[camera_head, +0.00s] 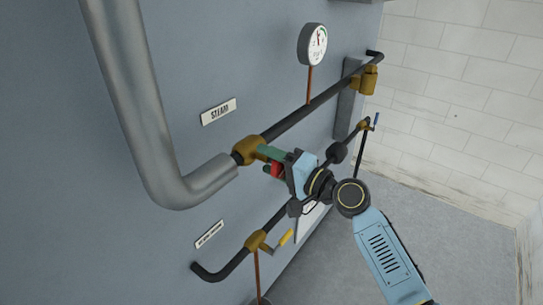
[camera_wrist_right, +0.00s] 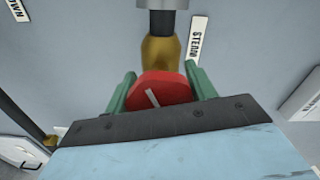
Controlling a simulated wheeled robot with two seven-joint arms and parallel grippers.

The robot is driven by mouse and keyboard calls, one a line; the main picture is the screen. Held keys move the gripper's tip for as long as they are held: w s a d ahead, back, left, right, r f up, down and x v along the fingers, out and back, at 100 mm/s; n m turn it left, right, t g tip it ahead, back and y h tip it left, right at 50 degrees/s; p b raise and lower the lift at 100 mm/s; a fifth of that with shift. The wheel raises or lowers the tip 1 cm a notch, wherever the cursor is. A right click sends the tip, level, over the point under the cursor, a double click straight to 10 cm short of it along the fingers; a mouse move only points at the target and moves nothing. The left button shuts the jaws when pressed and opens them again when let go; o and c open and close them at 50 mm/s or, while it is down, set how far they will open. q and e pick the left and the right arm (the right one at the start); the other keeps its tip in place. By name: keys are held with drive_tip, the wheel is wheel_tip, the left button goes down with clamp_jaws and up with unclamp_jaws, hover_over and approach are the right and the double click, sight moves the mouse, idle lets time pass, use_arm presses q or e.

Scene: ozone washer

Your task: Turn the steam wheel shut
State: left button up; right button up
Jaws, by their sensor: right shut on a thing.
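The red steam wheel (camera_head: 277,171) sits on a brass valve (camera_head: 250,149) on the upper dark pipe, beside the STEAM label (camera_head: 218,112). In the right wrist view the red wheel (camera_wrist_right: 160,90) shows a pale slanted mark on its face, with the brass valve body (camera_wrist_right: 160,50) behind it. My right gripper (camera_head: 271,160) is shut on the wheel. Its green fingers lie on either side of the rim in the wrist view. The gripper partly hides the wheel in the head view. My left gripper is not in view.
A thick grey pipe (camera_head: 135,95) bends close to the valve on the left. A round gauge (camera_head: 313,45) stands above the upper pipe (camera_head: 325,97). A lower pipe carries a brass valve with a yellow lever (camera_head: 286,237). A blue-handled valve (camera_head: 376,121) is farther right. Open floor lies at right.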

drive_tip(key=m+p, duration=0.1)
drive_tip(key=m, duration=0.2)
drive_tip(key=m+p, duration=0.2)
drive_tip(key=shift+r+m, duration=0.2)
drive_tip(key=shift+m, duration=0.2)
drive_tip(key=m+p, duration=0.1)
drive_tip(key=m, duration=0.5)
drive_tip(key=shift+p, duration=0.3)
drive_tip(key=m, duration=0.4)
drive_tip(key=shift+w+d+m, duration=0.1)
drive_tip(key=shift+m, duration=0.3)
drive_tip(key=m, duration=0.5)
drive_tip(key=shift+w+d+m, duration=0.1)
drive_tip(key=shift+m, duration=0.6)
drive_tip(key=o, duration=1)
drive_tip(key=b+v, duration=0.1)
drive_tip(key=v, duration=1.2)
drive_tip(key=shift+d+b, duration=0.15)
drive_tip(key=shift+b, duration=0.15)
